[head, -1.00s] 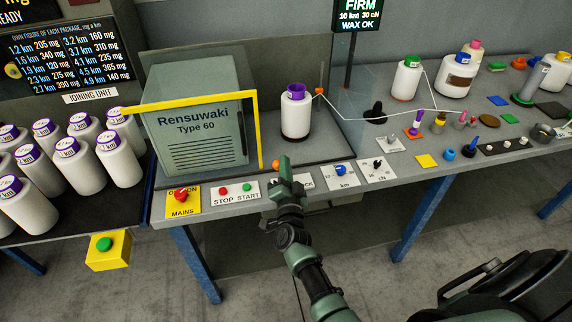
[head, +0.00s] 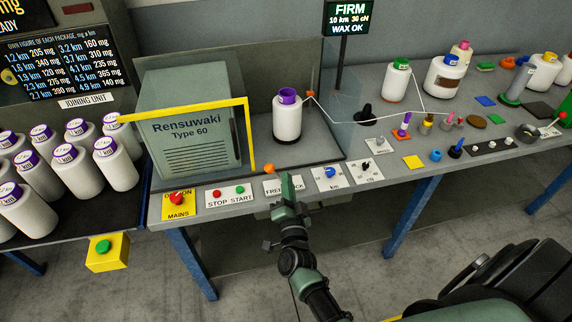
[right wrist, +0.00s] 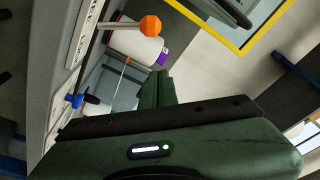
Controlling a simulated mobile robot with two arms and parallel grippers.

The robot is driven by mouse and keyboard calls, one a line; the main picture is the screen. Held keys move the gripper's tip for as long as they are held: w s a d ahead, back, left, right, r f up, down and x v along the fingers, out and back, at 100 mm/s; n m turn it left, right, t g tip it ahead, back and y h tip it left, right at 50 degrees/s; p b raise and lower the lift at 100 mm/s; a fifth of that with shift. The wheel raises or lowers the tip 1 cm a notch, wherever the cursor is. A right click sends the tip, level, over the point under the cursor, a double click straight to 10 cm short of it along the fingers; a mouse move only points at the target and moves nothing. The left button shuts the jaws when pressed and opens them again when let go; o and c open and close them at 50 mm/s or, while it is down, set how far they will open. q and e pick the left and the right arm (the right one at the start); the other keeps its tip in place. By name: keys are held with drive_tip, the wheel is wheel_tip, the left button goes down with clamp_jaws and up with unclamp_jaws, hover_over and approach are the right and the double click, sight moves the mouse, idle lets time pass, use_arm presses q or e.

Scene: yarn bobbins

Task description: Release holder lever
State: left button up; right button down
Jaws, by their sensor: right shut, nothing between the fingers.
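The holder lever shows as a rod with an orange knob (head: 269,168) at the front edge of the machine, above the partly covered FREE/LOCK label (head: 283,188). In the right wrist view the orange knob (right wrist: 150,26) is on a pale rod beyond my fingertips. My right gripper (head: 287,181) is shut and empty, just right of and nearer than the knob, apart from it. Its shut fingers also show in the right wrist view (right wrist: 157,80). A white bobbin with a purple top (head: 287,116) stands upright behind the lever. My left gripper is out of view.
The Rensuwaki machine box (head: 190,125) with a yellow bar (head: 190,108) stands left. The MAINS switch (head: 177,198) and STOP/START buttons (head: 228,193) lie left of my gripper; a blue km knob (head: 330,172) lies right. Several bobbins stand at the far left.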

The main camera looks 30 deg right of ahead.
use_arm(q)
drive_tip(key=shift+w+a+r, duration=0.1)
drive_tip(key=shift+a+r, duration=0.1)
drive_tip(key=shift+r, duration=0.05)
use_arm(e)
drive_tip(key=shift+d+v, duration=0.2)
drive_tip(key=shift+v, duration=0.8)
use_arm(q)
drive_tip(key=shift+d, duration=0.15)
